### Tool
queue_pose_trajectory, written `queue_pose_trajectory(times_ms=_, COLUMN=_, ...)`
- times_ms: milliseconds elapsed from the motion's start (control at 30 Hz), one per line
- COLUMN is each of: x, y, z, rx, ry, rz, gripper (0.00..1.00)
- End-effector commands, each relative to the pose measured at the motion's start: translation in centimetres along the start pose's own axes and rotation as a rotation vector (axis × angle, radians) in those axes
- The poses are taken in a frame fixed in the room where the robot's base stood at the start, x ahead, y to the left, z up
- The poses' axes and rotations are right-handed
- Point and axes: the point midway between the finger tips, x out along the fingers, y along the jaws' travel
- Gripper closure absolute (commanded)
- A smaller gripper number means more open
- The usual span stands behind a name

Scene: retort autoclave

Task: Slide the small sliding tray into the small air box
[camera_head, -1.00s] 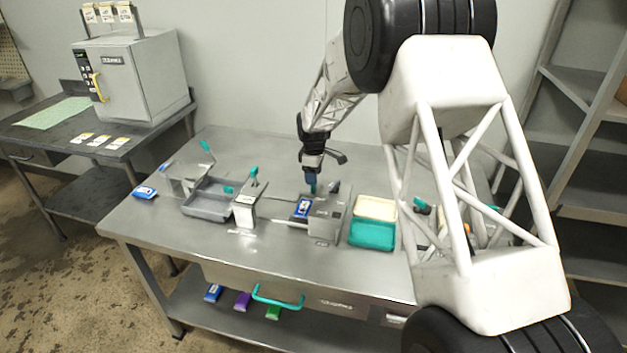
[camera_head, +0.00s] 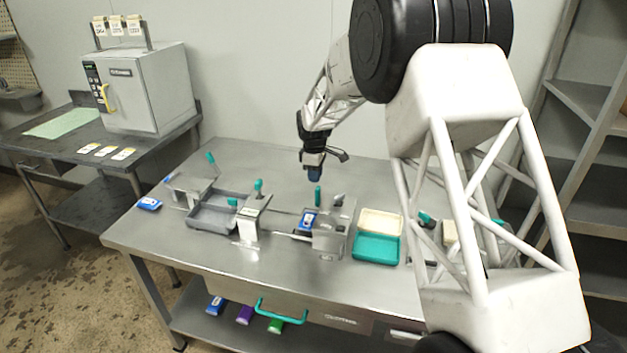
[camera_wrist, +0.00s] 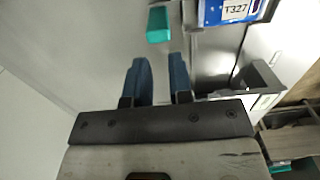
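The small sliding tray (camera_head: 302,232) holds a blue-and-white pouch (camera_head: 308,220), labelled T327 in the wrist view (camera_wrist: 236,10). It sits against the left side of the small metal air box (camera_head: 332,238); how far it is inside cannot be told. A teal upright handle (camera_head: 318,196) stands just behind the pouch and also shows in the wrist view (camera_wrist: 158,24). My gripper (camera_head: 315,179) is above and apart from this handle. In the wrist view its two blue fingers (camera_wrist: 161,62) are apart with nothing between them, and the handle lies beyond their tips.
To the left are a larger grey tray (camera_head: 212,212) and a metal bracket (camera_head: 252,218) with a teal handle. A teal-and-cream container (camera_head: 376,248) stands right of the air box. A blue pouch (camera_head: 149,203) lies at the table's left end. The table's front strip is clear.

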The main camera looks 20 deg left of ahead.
Motion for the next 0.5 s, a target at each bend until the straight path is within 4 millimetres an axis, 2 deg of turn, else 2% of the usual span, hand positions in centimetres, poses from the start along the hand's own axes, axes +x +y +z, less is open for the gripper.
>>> queue_pose_trajectory(times_ms=33, x=-0.3, y=0.0, z=-0.8, rx=-0.006, ry=-0.019, rz=-0.003, gripper=0.88)
queue_pose_trajectory(times_ms=100, x=-0.9, y=0.0, z=-2.0, rx=-0.012, ry=-0.056, rz=-0.009, gripper=0.98)
queue_pose_trajectory(times_ms=133, x=-1.1, y=-0.1, z=-2.6, rx=-0.014, ry=-0.076, rz=-0.013, gripper=1.0)
queue_pose_trajectory(times_ms=333, x=-3.6, y=-0.2, z=-6.8, rx=-0.014, ry=-0.229, rz=-0.014, gripper=1.0)
queue_pose_trajectory(times_ms=500, x=-5.4, y=-0.4, z=-9.0, rx=0.001, ry=-0.325, rz=0.002, gripper=1.0)
